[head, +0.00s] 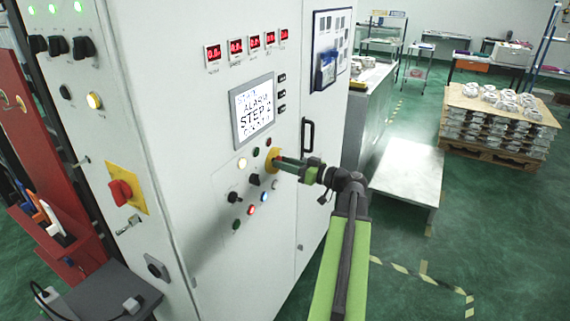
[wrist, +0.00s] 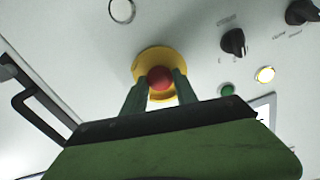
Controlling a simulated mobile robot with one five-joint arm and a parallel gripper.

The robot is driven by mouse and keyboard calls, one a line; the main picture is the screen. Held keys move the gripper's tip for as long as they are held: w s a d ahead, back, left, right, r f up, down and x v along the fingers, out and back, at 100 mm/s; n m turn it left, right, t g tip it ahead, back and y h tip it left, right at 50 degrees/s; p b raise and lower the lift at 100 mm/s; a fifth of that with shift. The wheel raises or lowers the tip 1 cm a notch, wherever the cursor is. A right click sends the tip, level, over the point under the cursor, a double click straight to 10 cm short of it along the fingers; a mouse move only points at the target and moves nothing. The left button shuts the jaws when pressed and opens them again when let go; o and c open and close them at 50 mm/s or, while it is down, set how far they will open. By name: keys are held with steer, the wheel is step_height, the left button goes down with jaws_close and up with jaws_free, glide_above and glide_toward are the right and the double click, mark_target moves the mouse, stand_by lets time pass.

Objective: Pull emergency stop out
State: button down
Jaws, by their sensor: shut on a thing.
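The emergency stop is a red mushroom button (wrist: 160,78) on a round yellow plate (wrist: 155,57) on the white cabinet's front. In the wrist view the two green fingers of my gripper (wrist: 161,88) stand on either side of the red button and are shut on it. In the head view my gripper (head: 277,162) reaches the yellow plate (head: 268,163) from the right, and its fingers hide most of the red button. I cannot tell from these views whether the button is pressed in or out.
Black selector knobs (head: 254,179) and lit buttons sit close around the emergency stop. A black door handle (head: 307,134) is to the right. A red rotary switch (head: 121,192) is on the side face.

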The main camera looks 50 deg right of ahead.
steer(key=shift+v, duration=0.8)
steer(key=c, duration=0.9)
jaws_free()
steer(key=shift+c, duration=0.2)
steer(key=v, duration=1.7)
steer(key=shift+s, duration=0.2)
steer(key=shift+f, duration=0.1)
